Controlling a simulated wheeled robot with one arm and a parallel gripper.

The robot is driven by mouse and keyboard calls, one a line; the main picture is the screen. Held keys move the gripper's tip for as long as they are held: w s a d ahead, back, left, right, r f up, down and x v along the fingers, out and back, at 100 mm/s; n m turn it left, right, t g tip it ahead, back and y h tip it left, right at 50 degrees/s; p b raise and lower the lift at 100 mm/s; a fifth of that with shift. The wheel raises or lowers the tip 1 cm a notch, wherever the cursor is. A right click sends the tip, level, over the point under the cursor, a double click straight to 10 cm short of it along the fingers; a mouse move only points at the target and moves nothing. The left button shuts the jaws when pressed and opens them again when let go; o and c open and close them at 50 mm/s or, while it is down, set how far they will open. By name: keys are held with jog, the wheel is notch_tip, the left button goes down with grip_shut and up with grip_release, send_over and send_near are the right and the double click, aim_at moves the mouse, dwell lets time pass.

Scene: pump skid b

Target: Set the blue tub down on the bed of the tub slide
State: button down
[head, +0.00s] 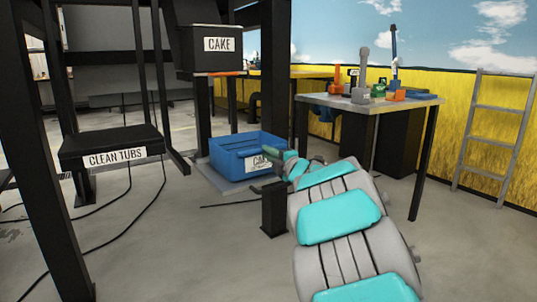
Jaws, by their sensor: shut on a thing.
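The blue tub (228,155) is an open box with a white label reading "CAK…", the rest of the label being covered by my gripper. It is upright below the dark CAKE chute. A flat grey plate (212,178), which looks like the bed of the tub slide, shows beneath and in front of the tub. I cannot tell whether the tub touches it. My gripper (268,166) is at the tub's right front side, shut on the tub. The fingertips and exact grip are too small to make out.
The CAKE chute (218,62) hangs above the tub. A short black post (273,210) stands near my arm. A black CLEAN TUBS stand (108,146) is at left, with cables on the floor. A table (420,101) with tools is at right.

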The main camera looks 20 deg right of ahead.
dwell(0.6)
jog(key=c, duration=0.8)
grip_release()
jog(key=shift+f, duration=0.1)
jog(key=shift+s, duration=0.1)
jog(key=shift+v, duration=4.45)
